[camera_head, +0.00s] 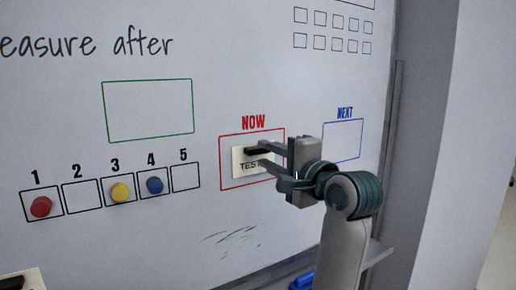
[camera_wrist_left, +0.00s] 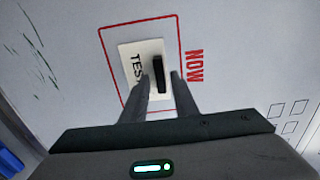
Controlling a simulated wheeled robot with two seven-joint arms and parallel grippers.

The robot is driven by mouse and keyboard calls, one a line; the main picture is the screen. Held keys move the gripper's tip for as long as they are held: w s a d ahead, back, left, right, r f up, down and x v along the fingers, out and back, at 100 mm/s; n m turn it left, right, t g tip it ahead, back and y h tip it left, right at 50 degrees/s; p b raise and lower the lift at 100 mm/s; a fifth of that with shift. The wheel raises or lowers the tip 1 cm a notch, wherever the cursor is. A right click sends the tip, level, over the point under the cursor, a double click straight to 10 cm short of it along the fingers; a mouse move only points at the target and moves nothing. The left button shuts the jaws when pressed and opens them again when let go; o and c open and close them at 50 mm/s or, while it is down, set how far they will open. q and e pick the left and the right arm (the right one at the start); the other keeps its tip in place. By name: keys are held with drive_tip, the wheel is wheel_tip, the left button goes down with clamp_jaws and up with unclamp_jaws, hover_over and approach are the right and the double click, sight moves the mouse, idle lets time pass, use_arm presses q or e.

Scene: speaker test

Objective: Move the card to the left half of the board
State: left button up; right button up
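The card (camera_head: 239,158) is white, with partly hidden lettering and a black grip bar (camera_head: 256,151). It sits inside the red NOW frame (camera_head: 222,187) on the whiteboard (camera_head: 60,125), right of the numbered boxes. In the left wrist view the card (camera_wrist_left: 131,50) shows with its bar (camera_wrist_left: 158,72) upright in the picture. My left gripper (camera_head: 268,157) reaches the card from the right. Its fingers (camera_wrist_left: 160,88) are apart, one on each side of the bar, with a visible gap on the left side. I cannot tell whether either finger touches it. My right gripper is not in view.
Left on the board are a green frame (camera_head: 148,137) and numbered boxes with red (camera_head: 41,207), yellow (camera_head: 120,192) and blue (camera_head: 154,185) magnets. An empty blue NEXT frame (camera_head: 343,152) is at right. A ledge (camera_head: 376,255) runs below. A pale object with a dark top (camera_head: 30,278) is cut off lower left.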

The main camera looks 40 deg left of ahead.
use_arm(q)
drive_tip(key=shift+x, duration=0.85)
clamp_jaws()
drive_tip(key=shift+d+f+b, duration=0.1)
drive_tip(key=shift+b, duration=0.65)
drive_tip(key=shift+w, duration=0.1)
